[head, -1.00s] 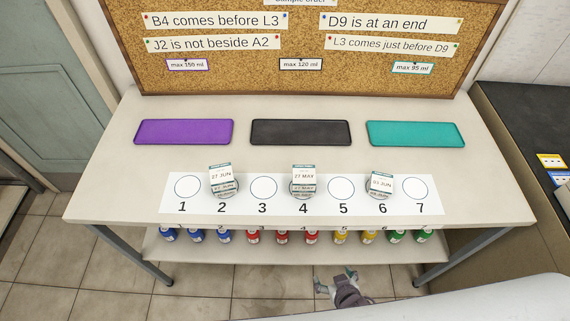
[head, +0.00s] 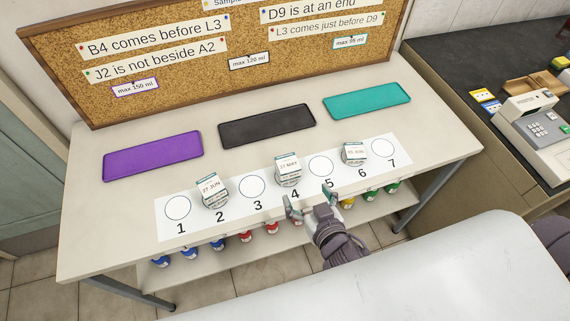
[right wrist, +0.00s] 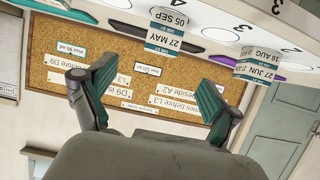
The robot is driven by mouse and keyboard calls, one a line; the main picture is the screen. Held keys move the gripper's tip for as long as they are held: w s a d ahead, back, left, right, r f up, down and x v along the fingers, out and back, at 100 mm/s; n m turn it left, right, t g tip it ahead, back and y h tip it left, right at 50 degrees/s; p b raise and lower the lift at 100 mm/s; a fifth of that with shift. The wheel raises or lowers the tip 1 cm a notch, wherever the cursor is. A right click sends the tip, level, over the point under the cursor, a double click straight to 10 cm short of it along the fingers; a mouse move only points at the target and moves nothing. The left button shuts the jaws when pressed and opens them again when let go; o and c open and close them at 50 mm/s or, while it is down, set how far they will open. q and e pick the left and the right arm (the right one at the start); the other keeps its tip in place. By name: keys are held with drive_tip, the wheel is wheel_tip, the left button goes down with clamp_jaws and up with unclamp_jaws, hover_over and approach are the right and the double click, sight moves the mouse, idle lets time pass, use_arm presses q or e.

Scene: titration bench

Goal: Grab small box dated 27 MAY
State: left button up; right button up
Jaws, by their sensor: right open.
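The small box dated 27 MAY (head: 287,163) is white with a dark teal edge and sits at spot 4 on the numbered white strip (head: 242,219). In the right wrist view the 27 MAY label (right wrist: 165,38) shows upside down, beyond the fingertips. My right gripper (head: 309,199) is open and empty at the front edge of the table, in front of spots 4 and 5, short of the box. In the right wrist view its two teal fingers (right wrist: 160,85) are spread wide. My left gripper is not in view.
Similar boxes stand at spot 2, dated 27 JUN (head: 211,188), and spot 6 (head: 354,150). Purple (head: 153,157), black (head: 267,126) and teal (head: 367,100) trays lie empty behind. Several coloured bottles stand on the lower shelf. A dark counter (head: 450,80) is at right.

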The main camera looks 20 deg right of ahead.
sight(290, 167)
drive_tip(key=p+x, duration=0.1)
drive_tip(key=x, duration=0.7)
drive_tip(key=shift+w, duration=0.1)
drive_tip(key=shift+w+a+p, duration=0.1)
drive_tip(key=shift+w+p, duration=0.25)
drive_tip(key=shift+w, duration=0.25)
drive_tip(key=p+x, duration=0.1)
drive_tip(key=x, duration=0.2)
drive_tip(key=shift+w+a, duration=0.1)
drive_tip(key=shift+w, duration=0.25)
drive_tip(key=shift+w+f, duration=0.25)
drive_tip(key=shift+w, duration=0.05)
drive_tip(key=shift+s, duration=0.1)
drive_tip(key=shift+c, duration=0.3)
drive_tip(key=c, duration=1.2)
drive_tip(key=shift+r, duration=0.1)
drive_tip(key=shift+r, duration=0.1)
